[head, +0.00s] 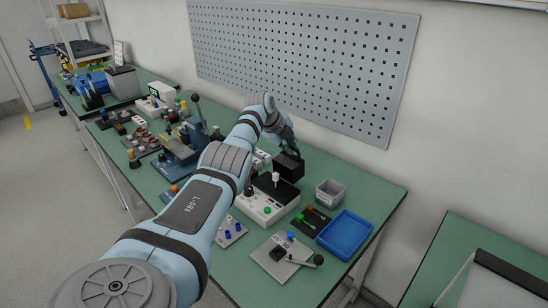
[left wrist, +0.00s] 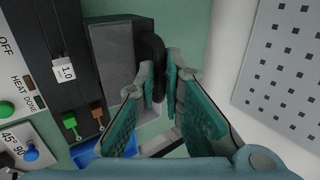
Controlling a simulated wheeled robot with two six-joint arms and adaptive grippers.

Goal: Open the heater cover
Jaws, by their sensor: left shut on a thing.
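The heater unit (head: 262,208) is a white box with a black top, a green button and a small white post, in the middle of the bench. A dark box-like part, which looks like the heater cover (head: 288,170), sits at its back right; in the left wrist view the cover (left wrist: 110,45) is beside the black top with the white "1.0" tag. My left gripper (head: 287,146) is shut on its black handle (left wrist: 152,60), between the green-padded fingers (left wrist: 160,85). I cannot tell how far the cover is tilted. My right gripper is in neither view.
A grey open bin (head: 330,188), a blue tray (head: 345,228) and a plate with a lever (head: 282,258) stand right of the heater. A blue press (head: 183,150) and small parts stand to its left. A grey pegboard (head: 300,60) is on the wall behind.

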